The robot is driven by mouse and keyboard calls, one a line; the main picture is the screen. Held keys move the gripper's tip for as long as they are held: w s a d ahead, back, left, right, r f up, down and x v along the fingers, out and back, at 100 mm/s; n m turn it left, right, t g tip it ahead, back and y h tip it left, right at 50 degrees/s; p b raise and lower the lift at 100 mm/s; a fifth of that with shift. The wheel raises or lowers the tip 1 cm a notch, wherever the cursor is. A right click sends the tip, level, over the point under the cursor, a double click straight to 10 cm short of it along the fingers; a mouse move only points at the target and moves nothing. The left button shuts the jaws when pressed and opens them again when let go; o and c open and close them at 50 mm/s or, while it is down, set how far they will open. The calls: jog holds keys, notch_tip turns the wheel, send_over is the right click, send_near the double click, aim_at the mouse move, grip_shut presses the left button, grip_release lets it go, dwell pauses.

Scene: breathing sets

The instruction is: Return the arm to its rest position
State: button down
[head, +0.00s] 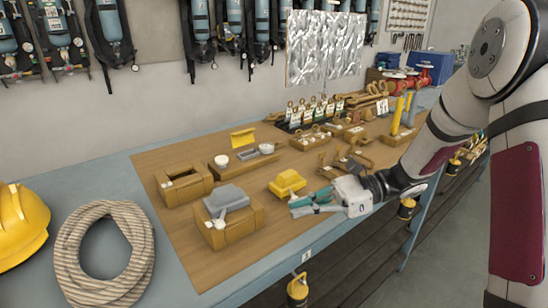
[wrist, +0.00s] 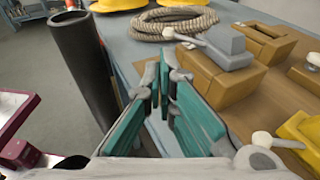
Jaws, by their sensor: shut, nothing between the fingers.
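My gripper (head: 296,204) is shut and empty. It hangs over the front edge of the brown work mat (head: 235,278), just right of a tan block with a grey piece on top (head: 228,214). A yellow piece (head: 287,183) lies just behind it. In the wrist view my gripper's teal-padded fingers (wrist: 163,85) point toward the coiled rope, with the tan block (wrist: 212,75) to their right. My arm comes in from the right side, bent at the elbow, and hides part of the bench.
A coiled rope (head: 103,250) and a yellow helmet (head: 20,225) lie at the left of the bench. Several tan blocks and small parts cover the mat. Breathing sets (head: 110,30) hang on the wall. A dark tube (wrist: 80,62) stands close left of my fingers. Floor is open at lower right.

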jog(key=s+d+r+n+t+h, duration=0.2)
jog(key=s+d+r+n+h, duration=0.1)
jog(key=s+n+h, duration=0.2)
jog(key=s+d+r+n+t+h, duration=0.2)
jog(key=s+d+r+n+h, duration=0.1)
jog(key=s, duration=0.6)
jog(key=s+d+r+n+t+h, duration=0.2)
jog(key=s+d+r+n+h, duration=0.1)
jog(key=s+d+n+h, duration=0.2)
jog(key=s+n+h, duration=0.2)
jog(key=n, duration=0.1)
jog(key=shift+s+n+h, duration=0.2)
jog(key=shift+n+h, duration=0.1)
jog(key=shift+h, duration=0.1)
